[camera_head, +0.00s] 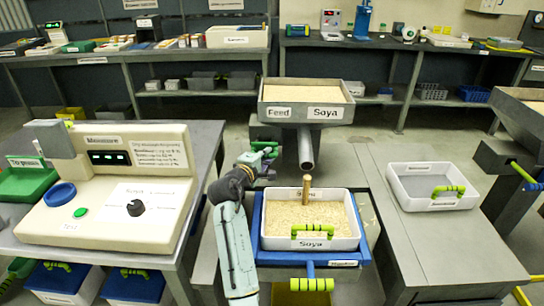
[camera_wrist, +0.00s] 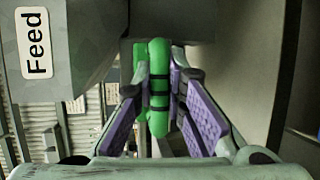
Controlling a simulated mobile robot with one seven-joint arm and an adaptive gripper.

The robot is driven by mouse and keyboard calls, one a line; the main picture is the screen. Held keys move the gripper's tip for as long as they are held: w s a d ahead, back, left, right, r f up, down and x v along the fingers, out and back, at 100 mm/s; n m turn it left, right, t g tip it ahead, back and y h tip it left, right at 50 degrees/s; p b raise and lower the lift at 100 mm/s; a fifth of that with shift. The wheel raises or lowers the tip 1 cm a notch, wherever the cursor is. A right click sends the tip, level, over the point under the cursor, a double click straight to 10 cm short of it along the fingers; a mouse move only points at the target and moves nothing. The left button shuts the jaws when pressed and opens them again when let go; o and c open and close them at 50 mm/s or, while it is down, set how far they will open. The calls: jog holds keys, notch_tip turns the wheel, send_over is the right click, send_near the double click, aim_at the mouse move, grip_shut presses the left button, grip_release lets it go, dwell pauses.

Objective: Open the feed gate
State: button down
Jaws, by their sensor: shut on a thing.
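The feed hopper (camera_head: 306,112) stands in the middle of the head view, with "Feed" and "Soya" labels and pale grains in it. Its spout points down over a tray (camera_head: 345,242). The feed gate's green handle (camera_head: 264,147) with black bands is at the hopper's left side. It stands upright in the wrist view (camera_wrist: 158,88). My gripper (camera_wrist: 160,105) has its purple pads on either side of the handle and is shut on it. In the head view my gripper (camera_head: 257,160) partly hides the handle. The gate plate itself is not clearly visible.
The white "Soya" tray sits on a blue stand (camera_head: 362,245) under the spout and holds grain. A moisture meter (camera_head: 110,190) stands on the left table. A grey-white tray (camera_head: 433,187) with a green handle lies on the right bench. Shelves line the back.

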jog(key=c, duration=1.6)
grip_release()
jog(key=v, duration=1.2)
jog(key=shift+w+r, duration=0.1)
